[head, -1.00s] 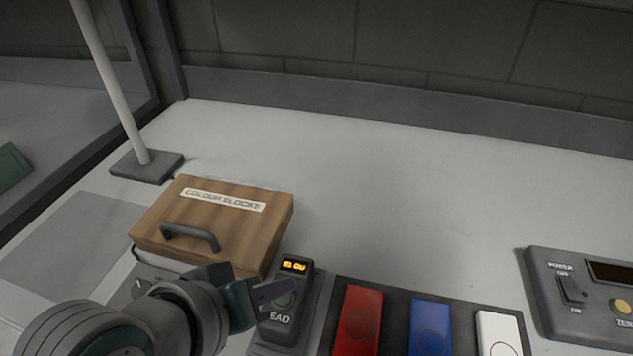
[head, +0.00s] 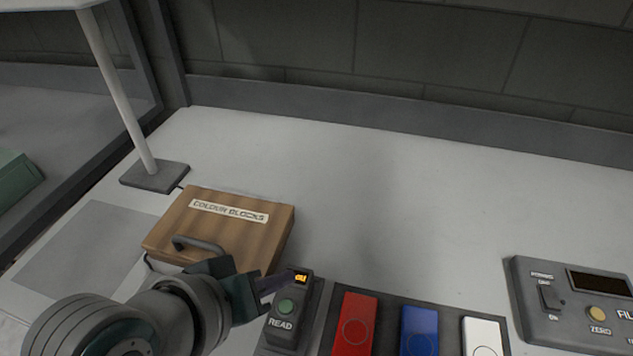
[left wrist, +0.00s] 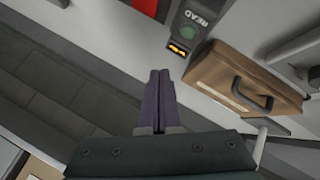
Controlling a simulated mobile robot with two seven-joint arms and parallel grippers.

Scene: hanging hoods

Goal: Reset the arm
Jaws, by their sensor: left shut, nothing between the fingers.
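My left gripper (head: 274,284) comes in from the lower left in the head view. Its purple fingers are together and empty, beside the top of the grey READ device (head: 284,335), which has a green button and a small lit orange display. In the left wrist view the shut fingers (left wrist: 160,75) point towards the bench, with the READ device (left wrist: 183,38) above and right of them. I cannot tell whether the fingertips touch the device. The wrist of the left arm covers part of the bench in front of the wooden box. My right gripper is in neither view.
A wooden box labelled COLOUR BLOCKS (head: 230,228) stands behind my left gripper. Red (head: 354,325), blue (head: 420,330) and white (head: 483,335) blocks lie in a dark tray. A control panel (head: 535,318) is at right; a lamp pole (head: 122,95) at left. The rear bench is clear.

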